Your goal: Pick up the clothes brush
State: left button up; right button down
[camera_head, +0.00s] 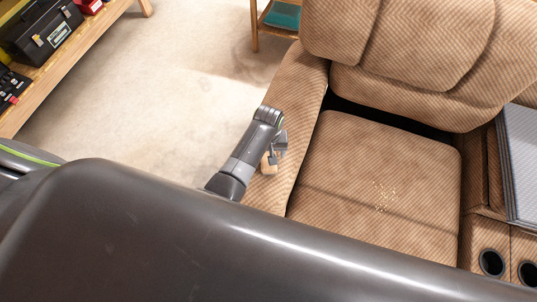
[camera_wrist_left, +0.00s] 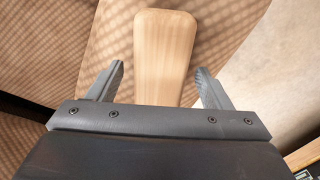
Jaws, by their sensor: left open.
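The clothes brush (camera_wrist_left: 164,55) shows in the left wrist view as a pale wooden piece with a rounded end. It lies on the brown striped armrest of the recliner and runs between the fingers of my left gripper (camera_wrist_left: 160,85). The fingers are open, with a gap on each side of the wood. In the head view my left gripper (camera_head: 279,147) is over the left armrest, and a small bit of the wooden brush (camera_head: 268,166) shows beside it. The rest of the brush is hidden there. My right gripper is not in view.
The recliner seat (camera_head: 385,165) has crumbs (camera_head: 384,195) on it. Cup holders (camera_head: 491,262) and a grey folded item (camera_head: 522,150) are at the right. A wooden shelf with a black toolbox (camera_head: 42,30) stands at upper left. The pale floor (camera_head: 150,90) between is clear.

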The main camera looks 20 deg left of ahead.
pick_arm(q)
jog(key=shift+f, duration=0.1)
jog(key=c, duration=1.1)
notch_tip(320, 180, up, 18)
jog(key=p, duration=1.8)
